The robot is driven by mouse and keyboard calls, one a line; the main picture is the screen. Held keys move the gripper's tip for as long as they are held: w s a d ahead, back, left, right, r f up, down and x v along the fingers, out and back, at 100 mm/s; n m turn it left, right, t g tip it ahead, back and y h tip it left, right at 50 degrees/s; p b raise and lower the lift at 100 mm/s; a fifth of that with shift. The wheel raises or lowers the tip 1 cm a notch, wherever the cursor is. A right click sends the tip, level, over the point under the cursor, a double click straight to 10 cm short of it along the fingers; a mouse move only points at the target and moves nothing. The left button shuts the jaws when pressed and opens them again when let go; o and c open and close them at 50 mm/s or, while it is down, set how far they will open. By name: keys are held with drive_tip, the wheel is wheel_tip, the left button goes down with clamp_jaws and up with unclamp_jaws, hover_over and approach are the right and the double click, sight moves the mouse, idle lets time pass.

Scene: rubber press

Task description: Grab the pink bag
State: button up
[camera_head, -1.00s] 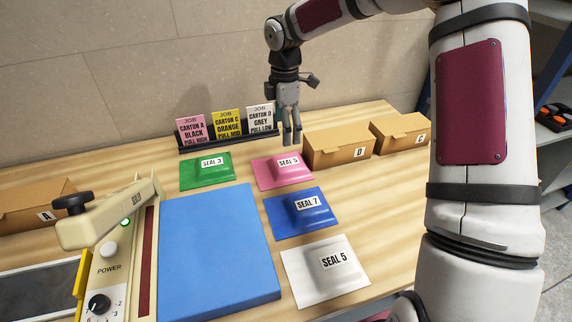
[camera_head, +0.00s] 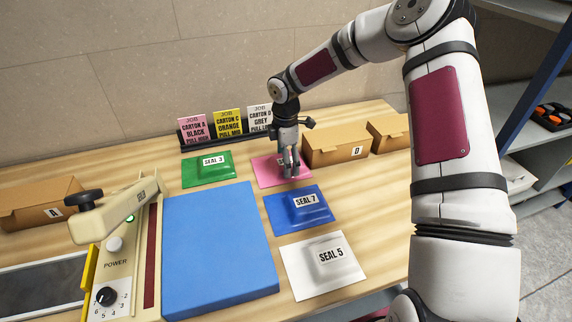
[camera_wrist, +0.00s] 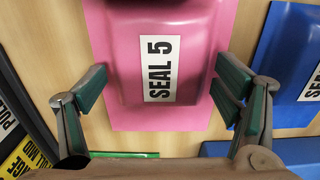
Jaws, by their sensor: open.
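The pink bag (camera_head: 268,176) lies flat on the wooden table, between the green bag and carton D. In the wrist view the pink bag (camera_wrist: 127,55) has a raised middle and a white "SEAL 5" label. My gripper (camera_head: 290,172) points down over the pink bag and hides much of it and its label in the head view. In the wrist view my gripper (camera_wrist: 160,95) is open, with one finger on each side of the raised middle. Nothing is held. I cannot tell whether the fingers touch the bag.
A green bag (camera_head: 207,181), a blue bag (camera_head: 283,220) and a white bag (camera_head: 309,284) lie nearby. Carton D (camera_head: 327,158) stands close on the right. Job cards (camera_head: 228,122) stand behind. A sealing press (camera_head: 130,285) and a blue pad (camera_head: 217,260) are at left.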

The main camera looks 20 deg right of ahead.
drive_tip(key=c, duration=1.3)
